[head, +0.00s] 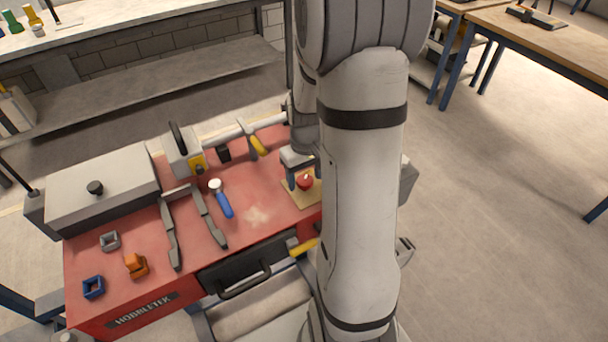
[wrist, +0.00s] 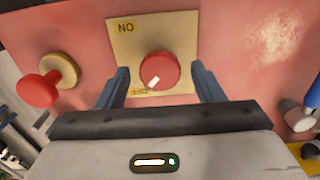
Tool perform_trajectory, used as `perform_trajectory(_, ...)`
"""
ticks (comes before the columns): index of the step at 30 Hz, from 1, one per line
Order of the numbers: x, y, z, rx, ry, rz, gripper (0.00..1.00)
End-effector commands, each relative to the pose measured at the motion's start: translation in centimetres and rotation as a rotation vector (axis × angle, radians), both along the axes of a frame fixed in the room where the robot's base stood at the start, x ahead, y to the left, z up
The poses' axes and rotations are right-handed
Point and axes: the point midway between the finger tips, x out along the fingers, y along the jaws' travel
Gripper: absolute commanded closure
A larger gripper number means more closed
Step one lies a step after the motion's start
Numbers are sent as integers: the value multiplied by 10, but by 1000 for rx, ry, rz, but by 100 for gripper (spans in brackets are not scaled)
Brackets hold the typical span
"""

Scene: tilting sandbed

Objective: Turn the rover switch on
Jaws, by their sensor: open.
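The rover switch is a round red knob (wrist: 159,71) with a white mark, on a tan plate (wrist: 185,28). The mark points to the lower left in the wrist view, toward a partly hidden label at the plate's lower edge. The ON label (wrist: 126,27) is at the plate's upper left, printed upside down. The knob (head: 305,182) also shows in the head view at the right of the red bench top. My gripper (wrist: 160,69) is open, with one finger on each side of the knob. I cannot tell if either finger touches it.
A red mushroom button (wrist: 38,90) on a yellow base stands left of the plate in the wrist view. The red bench (head: 258,190) also holds a blue-handled tool (head: 224,205), grey bars, small orange and blue parts, and a grey box (head: 105,190).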

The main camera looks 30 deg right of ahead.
Motion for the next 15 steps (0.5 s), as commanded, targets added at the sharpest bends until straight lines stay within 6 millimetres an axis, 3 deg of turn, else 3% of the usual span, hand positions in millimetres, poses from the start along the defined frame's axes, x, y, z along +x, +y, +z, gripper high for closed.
perform_trajectory(8,0,0,-2,0,-1,1,40)
perform_trajectory(15,0,1,-1,0,-1,1,59)
